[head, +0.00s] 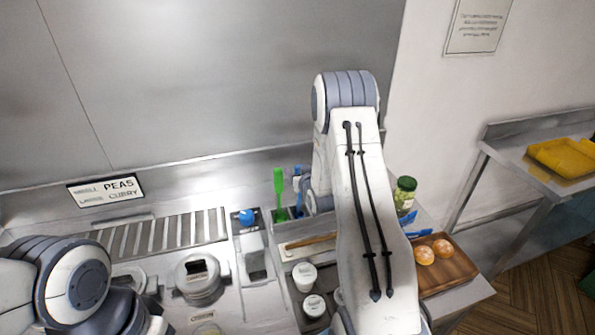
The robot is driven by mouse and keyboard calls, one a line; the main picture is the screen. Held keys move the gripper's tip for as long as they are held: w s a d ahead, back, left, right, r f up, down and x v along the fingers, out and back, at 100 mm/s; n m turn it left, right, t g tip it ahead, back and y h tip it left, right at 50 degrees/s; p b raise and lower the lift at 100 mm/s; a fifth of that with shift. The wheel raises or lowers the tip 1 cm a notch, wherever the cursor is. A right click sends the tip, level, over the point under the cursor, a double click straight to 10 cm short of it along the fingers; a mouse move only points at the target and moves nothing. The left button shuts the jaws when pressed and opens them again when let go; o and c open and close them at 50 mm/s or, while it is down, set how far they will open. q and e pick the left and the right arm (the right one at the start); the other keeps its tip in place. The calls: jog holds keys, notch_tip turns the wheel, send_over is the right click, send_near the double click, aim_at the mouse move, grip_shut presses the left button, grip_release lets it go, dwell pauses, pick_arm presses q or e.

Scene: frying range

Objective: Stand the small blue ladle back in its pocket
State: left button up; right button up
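A blue upright handle (297,184), perhaps the small blue ladle, stands beside a green handle (279,190) at the grey pocketed holder (285,230) in the middle of the counter. My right gripper (308,197) is right beside the blue handle, mostly hidden behind my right arm. I cannot tell whether its fingers are shut on the handle. The lower end of the blue handle and its pocket are too small to make out. My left arm is at the lower left; its gripper is not visible.
A blue round knob (246,217) sits left of the holder. Lidded pots (199,280) and white-lidded jars (304,276) stand in front. A green-lidded jar (404,194), blue-handled items (418,234) and a wooden board (455,268) with round buns (442,248) are right of my arm.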

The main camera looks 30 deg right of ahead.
jog(key=shift+r, duration=0.15)
jog(key=b+v, duration=0.4)
jog(key=v, duration=0.8)
jog(key=s+a+n+g+y, duration=0.2)
jog(key=s+a+n+g, duration=0.1)
jog(key=a, duration=0.8)
jog(key=s+a+n+g+y, duration=0.2)
jog(key=a+g+y, duration=0.1)
jog(key=a, duration=0.8)
jog(key=s+a+r+n+g, duration=0.1)
jog(key=s+a+g, duration=0.3)
jog(key=s, duration=0.7)
jog(key=s+a+r+n+g, duration=0.2)
jog(key=s+a+n+g, duration=0.1)
jog(key=s, duration=0.9)
jog(key=a+n, duration=0.1)
jog(key=a, duration=0.1)
jog(key=shift+a+r+g, duration=0.2)
jog(key=shift+a+g, duration=0.05)
jog(key=shift+g, duration=0.15)
